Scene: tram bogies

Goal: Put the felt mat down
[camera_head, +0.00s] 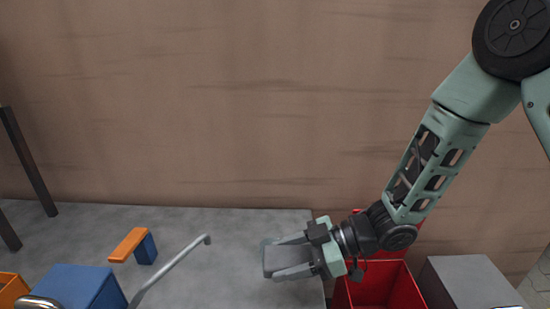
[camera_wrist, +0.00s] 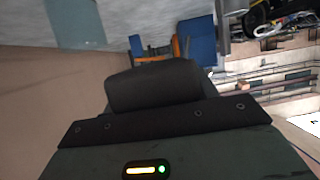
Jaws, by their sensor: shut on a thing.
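My gripper (camera_head: 268,259) points left over the right end of the grey table. It is shut on a flat grey piece, which I take to be the felt mat (camera_head: 287,257), between its two fingers. The mat's colour is close to the tabletop's, and I cannot tell its height above the table. In the wrist view, dark parts of my own wrist fill the middle and hide the fingers. A flat blue-grey patch (camera_wrist: 75,23) shows at the top left there; I cannot tell what it is.
The grey table (camera_head: 225,232) holds an orange and blue piece (camera_head: 130,245), a blue box (camera_head: 80,287) and a bent grey rod (camera_head: 170,268). An orange bin (camera_head: 12,289) is at the left edge. A red bin (camera_head: 383,285) and a grey box (camera_head: 468,280) stand right of the table.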

